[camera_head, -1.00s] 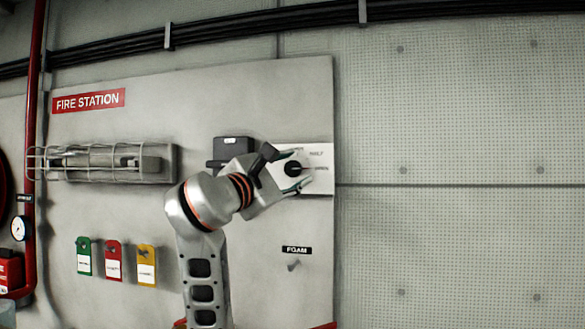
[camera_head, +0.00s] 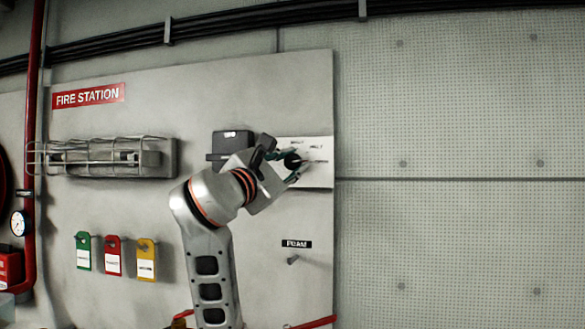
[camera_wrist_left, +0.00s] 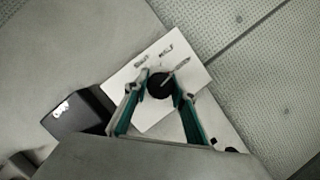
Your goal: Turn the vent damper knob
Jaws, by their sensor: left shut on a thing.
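The vent damper knob (camera_head: 292,160) is a round black dial with a pale pointer, on a white plate (camera_head: 322,176) on the grey panel. The pointer aims right in the head view. My left gripper (camera_head: 295,163) reaches in from the left, with one finger above the knob and one below. The left wrist view shows the knob (camera_wrist_left: 160,86) between the two teal-lined fingertips (camera_wrist_left: 162,90), which are shut on its sides. The plate's lettering is mostly too small to read. My right gripper is not in view.
A black box (camera_head: 232,142) sits left of the plate, close behind my gripper. A caged lamp (camera_head: 105,158) is farther left. Green, red and yellow tags (camera_head: 113,254) hang below it. A FOAM label (camera_head: 297,244) with a small lever is under the plate. The wall at right is clear.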

